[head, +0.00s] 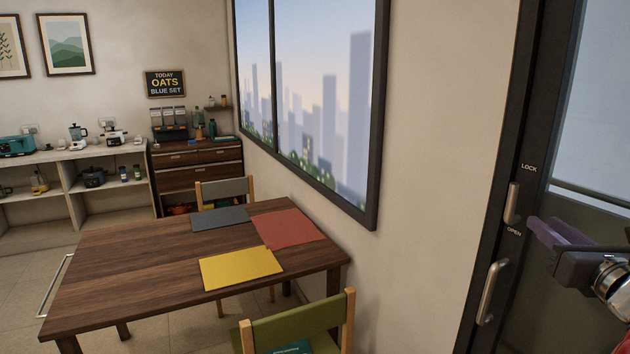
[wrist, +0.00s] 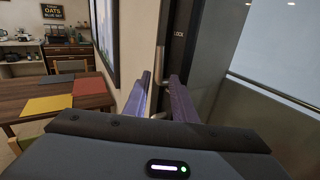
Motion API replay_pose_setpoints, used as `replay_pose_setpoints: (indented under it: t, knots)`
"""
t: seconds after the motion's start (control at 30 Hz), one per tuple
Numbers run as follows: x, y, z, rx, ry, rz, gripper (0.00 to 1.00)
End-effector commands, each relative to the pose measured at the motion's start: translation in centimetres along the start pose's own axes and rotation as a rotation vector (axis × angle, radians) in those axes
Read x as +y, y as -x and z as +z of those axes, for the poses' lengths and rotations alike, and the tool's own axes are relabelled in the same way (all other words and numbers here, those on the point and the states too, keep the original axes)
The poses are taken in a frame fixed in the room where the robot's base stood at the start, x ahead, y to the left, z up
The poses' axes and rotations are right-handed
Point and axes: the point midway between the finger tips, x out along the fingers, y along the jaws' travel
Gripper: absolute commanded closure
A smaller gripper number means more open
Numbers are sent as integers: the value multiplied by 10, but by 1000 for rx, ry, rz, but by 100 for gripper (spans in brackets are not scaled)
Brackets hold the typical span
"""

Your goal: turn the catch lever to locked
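The catch lever (head: 512,203) is a slim metal lever on the dark door frame, between the LOCK label (head: 529,168) above and the OPEN label (head: 514,231) below. It stands roughly upright in the head view. My gripper (head: 533,226) with purple fingers is just right of the lever, near the OPEN label. In the wrist view my gripper (wrist: 161,76) has its two fingers apart, with a visible gap. The metal lever (wrist: 162,50) shows ahead, in line with that gap. I cannot tell whether either finger touches it.
A metal pull handle (head: 492,290) is below the lever. A glass door with a rail (head: 590,195) is at the right. A wooden table (head: 130,275) with coloured mats and a green chair (head: 295,325) stand at the left. A wall with a window (head: 330,110) lies between.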

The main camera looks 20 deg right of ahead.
Motion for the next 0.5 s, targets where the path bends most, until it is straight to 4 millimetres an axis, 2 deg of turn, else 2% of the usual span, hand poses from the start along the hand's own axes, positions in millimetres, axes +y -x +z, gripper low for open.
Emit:
replay_pose_setpoints:
  t: [0.5]
  knots:
    - [-5,1,2,-7,1,-6,76]
